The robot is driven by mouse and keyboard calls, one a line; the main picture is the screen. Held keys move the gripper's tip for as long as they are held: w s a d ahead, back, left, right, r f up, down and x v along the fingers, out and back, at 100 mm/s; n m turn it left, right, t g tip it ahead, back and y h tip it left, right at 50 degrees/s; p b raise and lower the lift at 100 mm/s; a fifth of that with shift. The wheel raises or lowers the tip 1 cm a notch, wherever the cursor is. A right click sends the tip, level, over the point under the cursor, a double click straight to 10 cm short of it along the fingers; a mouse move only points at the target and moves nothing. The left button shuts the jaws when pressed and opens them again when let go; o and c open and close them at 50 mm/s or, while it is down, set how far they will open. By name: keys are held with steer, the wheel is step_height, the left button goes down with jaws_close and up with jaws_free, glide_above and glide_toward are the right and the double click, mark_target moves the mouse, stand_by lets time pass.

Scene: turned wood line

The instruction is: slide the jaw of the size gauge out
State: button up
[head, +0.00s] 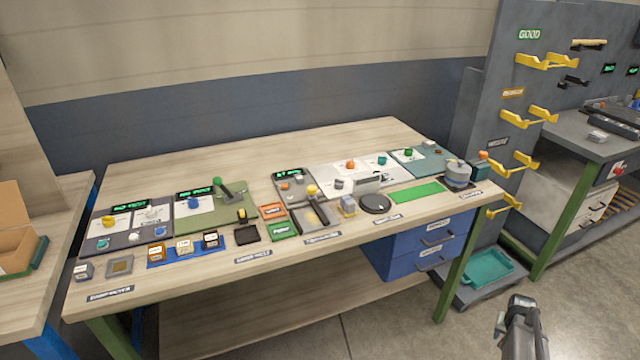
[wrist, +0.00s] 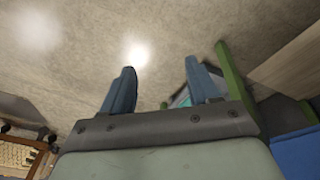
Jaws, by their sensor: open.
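My gripper (wrist: 160,80) is open and empty in the wrist view, its two blue-grey fingers apart over the floor. In the head view my gripper (head: 521,318) is low at the right, in front of the workbench and well away from the things on it. The size gauge is hard to single out at this scale. A white panel (head: 325,174) at the right middle of the bench carries a grey block-like fixture (head: 367,182) that may be the gauge. I cannot tell its jaw or how far out it stands.
The wooden workbench (head: 330,140) holds several panels and small blocks along its front; its back strip is clear. A blue drawer unit (head: 425,246) hangs under its right end. A grey rack (head: 478,95) with yellow hooks stands right. A teal tray (head: 487,267) lies below.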

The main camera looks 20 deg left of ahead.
steer(key=w+d+r+t, duration=0.1)
steer(key=w+r+t, duration=0.3)
steer(key=w+r, duration=1.55)
steer(key=w+a+r+n, duration=0.1)
steer(key=w+a+r, duration=0.2)
steer(key=a+r, duration=0.3)
steer(key=w+a+r+n+t, duration=0.1)
steer(key=w+a+r+n, duration=0.1)
steer(key=a+r, duration=0.4)
steer(key=w+a+r+n, duration=0.1)
steer(key=w+a+r, duration=0.3)
steer(key=a+r, duration=0.2)
steer(key=shift+w+a+r+t+y, duration=0.1)
steer(key=shift+w+a+t+y, duration=0.1)
steer(key=shift+a, duration=0.25)
steer(key=shift+w+a+r+t+y, duration=0.1)
steer(key=shift+w+a+t, duration=0.1)
steer(key=shift+a, duration=0.2)
steer(key=a+r+n+y, duration=0.15)
steer(key=a+r, duration=0.35)
steer(key=a, duration=0.5)
step_height(320, 180, up, 7)
steer(key=n+g, duration=0.3)
steer(key=g, duration=0.5)
glide_above(312, 187)
step_height(312, 187, down, 13)
steer(key=shift+w+a+r, duration=0.1)
steer(key=shift+a, duration=0.05)
